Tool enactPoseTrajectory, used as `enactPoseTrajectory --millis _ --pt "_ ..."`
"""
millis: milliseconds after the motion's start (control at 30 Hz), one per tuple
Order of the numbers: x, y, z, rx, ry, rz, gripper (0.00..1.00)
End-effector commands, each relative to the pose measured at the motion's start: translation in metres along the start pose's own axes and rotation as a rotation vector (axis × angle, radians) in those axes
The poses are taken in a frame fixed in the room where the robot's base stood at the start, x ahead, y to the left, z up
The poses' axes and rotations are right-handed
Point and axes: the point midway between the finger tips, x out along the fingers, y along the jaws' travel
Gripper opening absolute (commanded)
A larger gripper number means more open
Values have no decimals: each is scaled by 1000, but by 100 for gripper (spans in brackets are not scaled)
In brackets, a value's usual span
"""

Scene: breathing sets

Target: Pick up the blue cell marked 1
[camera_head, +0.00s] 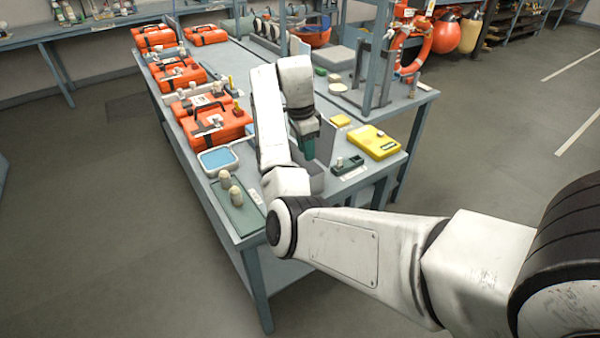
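I cannot make out a blue cell marked 1 in the head view; any marking is too small to read. Two pale, beige-topped cylinders (236,196) stand on a green mat (243,218) at the near left corner of the table. My arm reaches over the table from the right. My gripper (307,150) points down over the table's middle, right of the blue-lined tray (203,158). Its dark teal end is small, and its fingertips cannot be made out. My arm hides part of the tabletop.
Orange cases (216,128) line the table's left side. A yellow case (374,142), a small green holder (347,165) and a yellow block (340,120) lie on the right. A grey frame (382,65) stands behind. Open floor lies left.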

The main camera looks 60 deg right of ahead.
Motion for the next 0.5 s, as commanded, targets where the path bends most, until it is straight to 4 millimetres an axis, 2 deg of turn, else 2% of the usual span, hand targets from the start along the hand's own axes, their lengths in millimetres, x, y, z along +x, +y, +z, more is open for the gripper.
enactPoseTrajectory --millis 133,300,500 --pt "13 1 -1 1 0 5 33" --pt "39 0 0 1 0 4 33" --pt "56 0 0 1 -1 1 33"
